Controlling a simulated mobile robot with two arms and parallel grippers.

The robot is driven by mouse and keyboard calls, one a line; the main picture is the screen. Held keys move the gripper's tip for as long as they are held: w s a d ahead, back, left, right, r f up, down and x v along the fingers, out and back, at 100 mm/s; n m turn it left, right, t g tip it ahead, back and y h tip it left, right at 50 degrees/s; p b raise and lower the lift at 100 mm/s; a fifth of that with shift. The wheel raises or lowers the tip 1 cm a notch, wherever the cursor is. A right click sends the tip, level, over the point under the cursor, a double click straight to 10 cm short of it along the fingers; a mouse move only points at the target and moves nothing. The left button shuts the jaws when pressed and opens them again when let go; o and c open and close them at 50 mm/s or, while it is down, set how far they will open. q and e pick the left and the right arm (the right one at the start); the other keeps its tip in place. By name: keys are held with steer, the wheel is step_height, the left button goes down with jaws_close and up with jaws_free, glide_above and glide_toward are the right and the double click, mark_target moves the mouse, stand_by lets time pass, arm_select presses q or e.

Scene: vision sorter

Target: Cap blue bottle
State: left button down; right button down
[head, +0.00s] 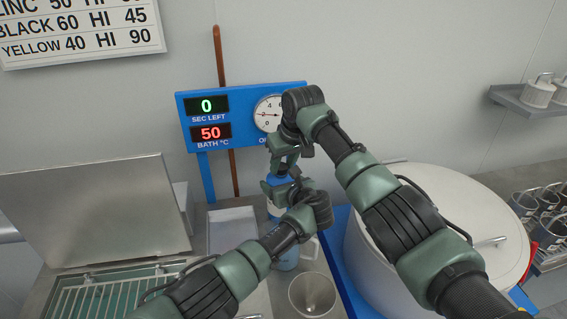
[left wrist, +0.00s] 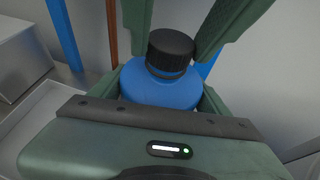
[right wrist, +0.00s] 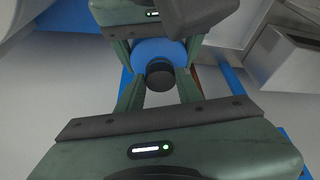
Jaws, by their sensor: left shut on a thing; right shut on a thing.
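The blue bottle (head: 279,179) stands upright in my left gripper (head: 277,188), which is shut around its body. In the left wrist view the bottle (left wrist: 160,90) has a black cap (left wrist: 171,50) seated on its neck. My right gripper (head: 284,160) comes from above, with its fingers on either side of the cap. In the right wrist view the cap (right wrist: 160,76) lies between my right fingertips, and the bottle's blue shoulder (right wrist: 158,50) shows beyond it.
A blue panel (head: 246,94) with displays reading 0 and 50 and a dial stands behind. A large white drum (head: 480,225) is at the right. A wire-racked basin (head: 115,296) is at left.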

steer(key=m, duration=0.2)
steer(key=m+h, duration=0.1)
steer(key=shift+s+a+m+t, duration=0.15)
steer(key=shift+a+m+t, duration=0.15)
steer(key=shift+a+m, duration=0.1)
steer(key=m+h, duration=0.1)
steer(key=m, duration=0.2)
steer(key=shift+m+h, duration=0.4)
steer(key=c, duration=0.9)
jaws_free()
steer(key=shift+r, duration=0.1)
steer(key=shift+r, duration=2.15)
steer(key=o, duration=0.5)
